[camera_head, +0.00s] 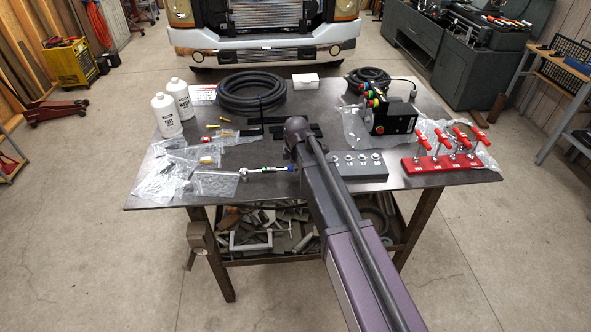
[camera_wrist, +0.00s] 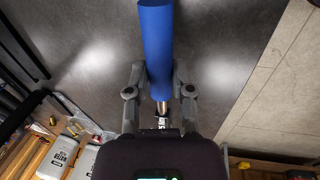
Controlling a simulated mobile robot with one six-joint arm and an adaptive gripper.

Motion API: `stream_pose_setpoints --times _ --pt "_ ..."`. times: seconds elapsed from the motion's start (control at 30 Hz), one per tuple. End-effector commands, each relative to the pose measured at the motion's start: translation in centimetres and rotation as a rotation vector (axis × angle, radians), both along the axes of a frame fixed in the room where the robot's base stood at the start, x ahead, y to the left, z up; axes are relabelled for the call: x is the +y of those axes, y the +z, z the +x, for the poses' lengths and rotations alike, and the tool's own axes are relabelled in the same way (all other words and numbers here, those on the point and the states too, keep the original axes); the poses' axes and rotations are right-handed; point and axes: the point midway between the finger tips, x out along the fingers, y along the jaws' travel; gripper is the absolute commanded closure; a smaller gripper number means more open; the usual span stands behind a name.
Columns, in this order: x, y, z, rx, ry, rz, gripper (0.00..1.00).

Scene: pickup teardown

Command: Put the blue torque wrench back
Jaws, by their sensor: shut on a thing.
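The blue torque wrench shows in the head view (camera_head: 267,170), roughly level near the front of the table, its silver head to the left. Its right end passes behind my arm. In the wrist view its blue handle (camera_wrist: 157,45) runs up from between my fingers, with a silver shaft below. My gripper (camera_wrist: 160,88) is shut on the handle near the shaft. My arm hides the gripper in the head view. I cannot tell how high the wrench is above the tabletop (camera_head: 225,150). Black bracket-like pieces (camera_head: 280,121) lie farther back on the table.
Plastic bags (camera_head: 213,184) and white bottles (camera_head: 166,115) are at left. A coiled black hose (camera_head: 252,92) lies behind. A grey socket block (camera_head: 358,165), a black control box (camera_head: 392,118) and a red rack (camera_head: 440,162) of red-handled tools stand at right. The front table edge is close.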

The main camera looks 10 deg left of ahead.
Motion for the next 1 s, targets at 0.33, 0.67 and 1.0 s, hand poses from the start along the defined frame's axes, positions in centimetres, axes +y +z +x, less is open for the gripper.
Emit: stream_pose_setpoints --times 0.33,0.67,1.0 --pt "0.0 0.0 0.0 0.001 0.002 -0.002 0.36" --pt "-0.1 0.1 0.0 0.001 0.0 -0.001 0.36" --pt "-0.2 1.1 -0.2 0.001 0.0 -0.001 0.36"
